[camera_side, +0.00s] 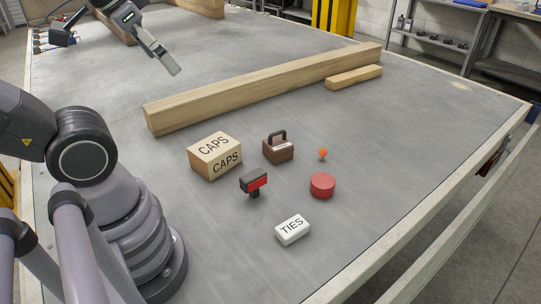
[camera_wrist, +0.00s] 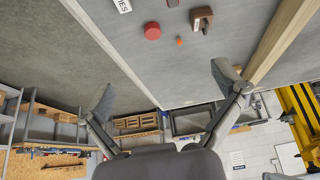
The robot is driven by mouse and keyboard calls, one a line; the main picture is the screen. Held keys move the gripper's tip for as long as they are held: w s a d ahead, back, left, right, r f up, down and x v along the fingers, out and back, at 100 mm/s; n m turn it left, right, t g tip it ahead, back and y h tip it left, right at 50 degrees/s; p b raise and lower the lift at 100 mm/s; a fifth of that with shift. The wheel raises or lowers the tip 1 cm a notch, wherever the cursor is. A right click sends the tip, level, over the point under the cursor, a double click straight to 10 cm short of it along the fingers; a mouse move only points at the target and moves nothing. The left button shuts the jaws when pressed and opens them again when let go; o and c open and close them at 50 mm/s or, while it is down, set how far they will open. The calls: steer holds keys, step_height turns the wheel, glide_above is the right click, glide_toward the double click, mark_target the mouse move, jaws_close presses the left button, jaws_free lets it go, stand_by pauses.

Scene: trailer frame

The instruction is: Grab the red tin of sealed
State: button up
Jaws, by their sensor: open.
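The red tin (camera_side: 322,185) is a short round can standing on the grey table (camera_side: 390,170), right of the middle in the side view. In the wrist view the red tin (camera_wrist: 152,31) shows near the top, beyond my fingers. My gripper (camera_side: 172,66) is at the upper left of the side view, above the table and well away from the tin. In the wrist view my gripper (camera_wrist: 165,88) has its two fingers spread wide, with nothing between them.
Near the tin are an orange knob (camera_side: 323,154), a white TIES box (camera_side: 292,229), a red-and-black item (camera_side: 253,183), a brown caddy (camera_side: 278,149) and a CAPS box (camera_side: 215,156). A long wooden beam (camera_side: 265,88) lies between my gripper and these things. A short wood block (camera_side: 354,77) lies beside it.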

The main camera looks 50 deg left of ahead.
steer(key=shift+w, duration=0.1)
steer(key=w+d+f+n+g+h, duration=0.25)
steer(key=w+f+n+h, duration=0.35)
steer(key=w, duration=0.4)
steer(key=w+d+f+n+g+h, duration=0.2)
steer(key=w+d+f+n+h, duration=0.25)
steer(key=w+f+n, duration=0.5)
steer(key=w+a+f+n+t+h, duration=0.1)
steer(key=w+a+f+n+t, duration=0.2)
steer(key=w+f, duration=0.3)
steer(key=n+t, duration=0.4)
steer(key=n, duration=0.2)
glide_toward(323, 185)
step_height(323, 185, up, 6)
steer(key=w, duration=0.3)
steer(key=shift+n+g+y, duration=0.25)
steer(key=f, duration=0.3)
steer(key=d+f, duration=0.1)
steer(key=f, duration=0.4)
steer(key=shift+w+d+f, duration=0.1)
steer(key=shift+d+f, duration=0.15)
steer(key=shift+f, duration=0.05)
steer(key=x, duration=0.6)
steer(key=shift+w+d, duration=0.2)
steer(key=c, duration=1.3)
